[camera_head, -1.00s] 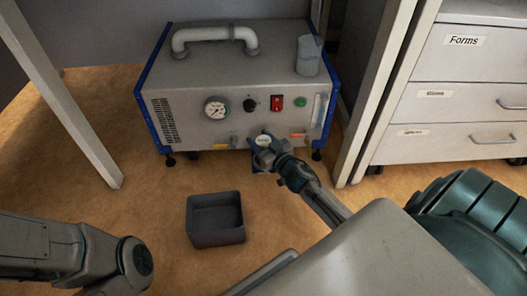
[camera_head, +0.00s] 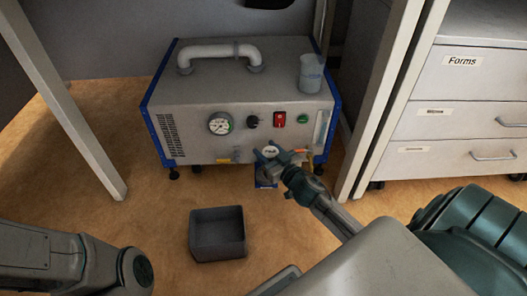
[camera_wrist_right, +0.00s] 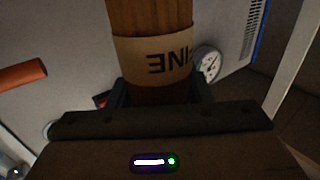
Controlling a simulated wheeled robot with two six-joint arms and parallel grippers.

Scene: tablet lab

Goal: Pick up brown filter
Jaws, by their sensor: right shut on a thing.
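The brown filter (camera_wrist_right: 150,20) is a brown cylinder with a tan label band bearing dark letters, partly cut off by the frame. It fills the space between the fingers of my right gripper (camera_wrist_right: 158,92) in the right wrist view. In the head view my right gripper (camera_head: 274,154) is just in front of the lower front of a grey machine, with a pale round end between its fingers. My right gripper is shut on the filter. My left arm shows at the lower left of the head view, but its fingers are not seen.
The grey machine (camera_head: 190,100) has blue edges, a gauge (camera_head: 220,124) and a cup (camera_head: 311,75) on top. An open dark bin (camera_head: 217,249) stands on the floor before it. A drawer cabinet (camera_head: 450,130) is at right, beyond a table leg.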

